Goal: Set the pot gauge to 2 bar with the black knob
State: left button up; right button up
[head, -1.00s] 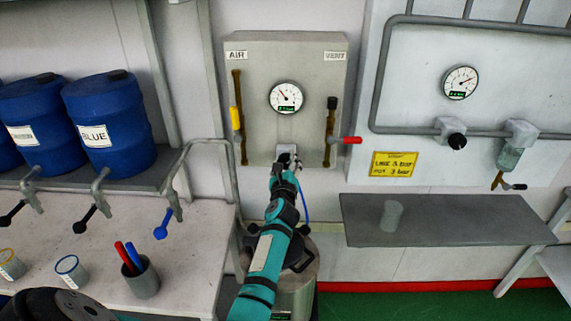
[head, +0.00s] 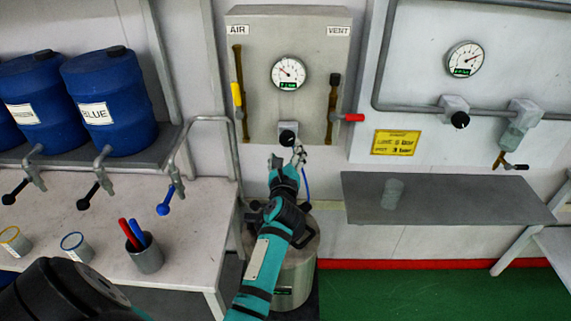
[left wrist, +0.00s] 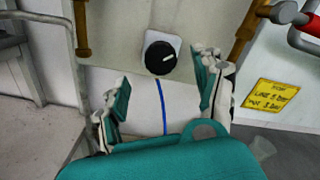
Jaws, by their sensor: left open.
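The black knob (head: 287,138) sits on a pale plate at the bottom of the grey AIR/VENT panel. The gauge (head: 289,74) above it has a needle pointing up and left; its small green readout is too blurred to read surely. My left gripper (head: 285,159) is open and empty just below the knob. In the left wrist view the black knob (left wrist: 161,57) lies beyond and between the spread fingers of the left gripper (left wrist: 162,88), apart from them, its white mark pointing right. A steel pot (head: 290,265) stands below, partly hidden by my arm. My right gripper is not in view.
A yellow-handled valve (head: 237,93) and a red-handled valve (head: 352,117) flank the gauge. A second gauge (head: 465,59) and another black knob (head: 459,119) are on the right panel. A grey shelf (head: 450,200) juts out below. Blue drums stand left.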

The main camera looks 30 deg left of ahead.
pick_arm(q)
jog(key=v, duration=0.5)
dwell(0.4)
